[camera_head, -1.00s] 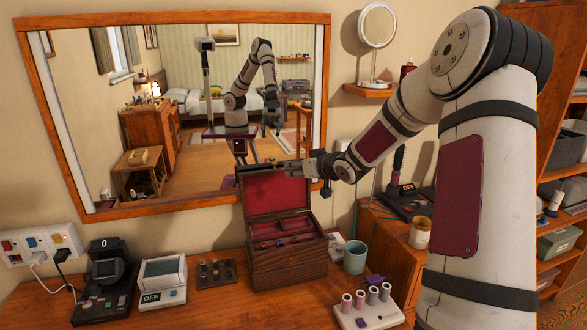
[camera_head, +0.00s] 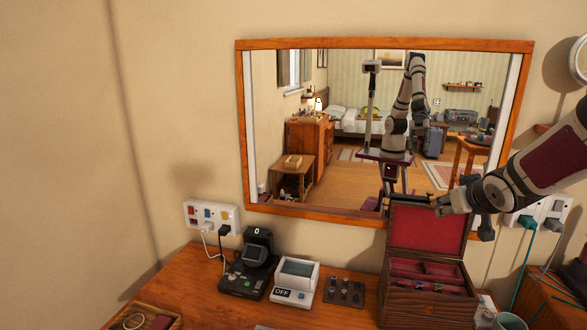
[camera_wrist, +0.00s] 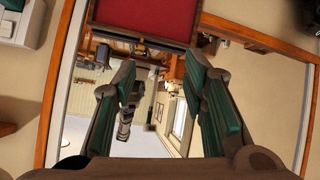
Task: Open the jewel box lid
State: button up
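The jewel box (camera_head: 428,302) is a dark wooden box at the right of the desk in the head view. Its lid (camera_head: 427,228), lined in red, stands raised upright, and the red-lined compartments inside show. My gripper (camera_head: 440,204) is at the lid's top edge in the head view; whether it touches cannot be told. In the wrist view the red lid lining (camera_wrist: 145,18) is at the top edge, and my gripper's two fingers (camera_wrist: 165,85) are spread apart with nothing between them.
A large wood-framed mirror (camera_head: 240,130) hangs behind the desk and reflects my arm and the room. Left of the box are a small ring stand (camera_head: 344,292), a device marked OFF (camera_head: 296,283) and a black device (camera_head: 246,275). A wall outlet panel (camera_head: 211,215) has cords plugged in.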

jog(key=s+a+r+g+h, duration=0.1)
jog(key=s+a+r, duration=0.2)
jog(key=s+a, duration=0.3)
jog(key=s+a+r+g+h, duration=0.15)
jog(key=s+a+r, duration=0.25)
jog(key=s, duration=0.5)
jog(key=s+a+f+g+y, duration=0.1)
jog(key=s+a+y, duration=0.1)
jog(key=s+a, duration=0.5)
jog(key=s+a+f+g+y, duration=0.1)
jog(key=s+a+g+y, duration=0.15)
jog(key=s, duration=0.95)
jog(key=w+a+m+t+y+b, duration=0.2)
jog(key=w+a+m+y, duration=0.15)
jog(key=w+m, duration=0.9)
jog(key=w+d+m+t+y, duration=0.1)
jog(key=w+d+m, duration=0.2)
jog(key=w, duration=0.5)
jog(key=w+d+m+t+y, duration=0.1)
jog(key=w+d+m, duration=0.25)
jog(key=w, duration=0.45)
jog(key=m+t+h+b, duration=0.1)
jog(key=m+t+h, duration=0.45)
jog(key=m, duration=1.25)
send_near(434, 198)
jog(key=shift+g, duration=0.35)
jog(key=x, duration=0.8)
jog(key=shift+w+r, duration=0.25)
jog(key=shift+w, duration=0.1)
jog(key=shift+c, duration=0.3)
